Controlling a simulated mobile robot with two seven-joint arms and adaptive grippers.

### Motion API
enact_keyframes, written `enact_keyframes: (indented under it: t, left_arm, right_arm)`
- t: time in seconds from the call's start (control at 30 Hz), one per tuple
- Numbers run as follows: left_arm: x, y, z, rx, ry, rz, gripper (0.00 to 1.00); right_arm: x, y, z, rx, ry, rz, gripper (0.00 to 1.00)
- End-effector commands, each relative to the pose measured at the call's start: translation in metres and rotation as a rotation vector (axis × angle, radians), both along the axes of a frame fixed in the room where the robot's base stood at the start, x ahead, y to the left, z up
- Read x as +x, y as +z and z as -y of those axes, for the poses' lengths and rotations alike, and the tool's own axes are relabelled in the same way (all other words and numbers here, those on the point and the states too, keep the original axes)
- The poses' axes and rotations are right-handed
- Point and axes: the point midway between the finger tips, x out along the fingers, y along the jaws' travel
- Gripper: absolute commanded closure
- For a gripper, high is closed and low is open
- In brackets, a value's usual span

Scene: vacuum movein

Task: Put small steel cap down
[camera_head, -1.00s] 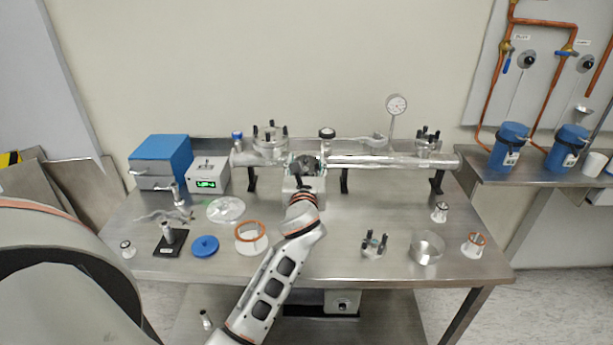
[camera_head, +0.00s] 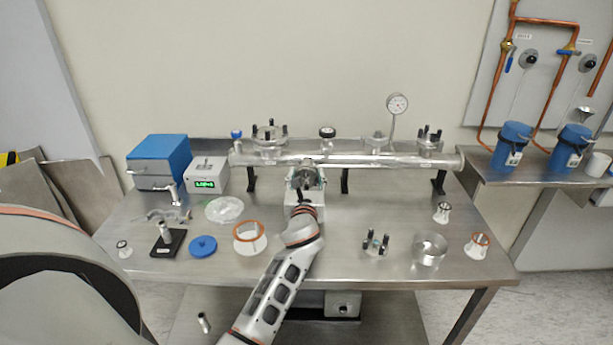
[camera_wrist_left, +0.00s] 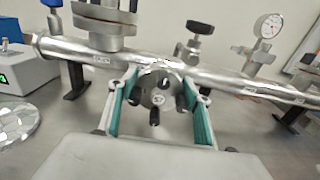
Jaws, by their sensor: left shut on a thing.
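My left gripper (camera_head: 306,180) reaches in from the front over the middle of the steel table (camera_head: 345,205). In the left wrist view, its two green-padded fingers (camera_wrist_left: 160,108) are shut on the small steel cap (camera_wrist_left: 158,92), a round grey metal piece with dark knobs around it. The cap is held in front of the horizontal steel pipe (camera_wrist_left: 225,77). I cannot tell whether the cap touches the pipe or anything below. My gripper largely hides it in the head view. My right gripper is not in view.
A dial gauge (camera_head: 397,104) and a black-knobbed valve (camera_head: 327,133) stand on the pipe. A white ring with an orange rim (camera_head: 249,238), a blue disc (camera_head: 203,246), a clamp piece (camera_head: 376,242) and a steel cup (camera_head: 430,249) lie nearer the front. Bare table lies right of my arm.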

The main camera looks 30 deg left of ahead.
Motion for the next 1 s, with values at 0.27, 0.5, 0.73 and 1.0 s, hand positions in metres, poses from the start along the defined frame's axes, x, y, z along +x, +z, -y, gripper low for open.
enact_keyframes:
  t: [0.27,0.5,0.73,1.0]
  left_arm:
    - [0.001,-0.001,-0.001,0.005,0.0,0.008,0.75]
    - [0.0,-0.009,-0.001,0.001,0.001,0.0,0.35]
    - [0.0,-0.008,-0.001,0.002,0.001,0.003,0.34]
    - [0.0,-0.004,0.0,-0.001,0.001,0.004,0.34]
  right_arm:
    - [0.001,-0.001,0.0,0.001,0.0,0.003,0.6]
    - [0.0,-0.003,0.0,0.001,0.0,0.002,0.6]
    - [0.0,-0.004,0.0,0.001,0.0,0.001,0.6]
    - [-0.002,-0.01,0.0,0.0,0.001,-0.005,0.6]
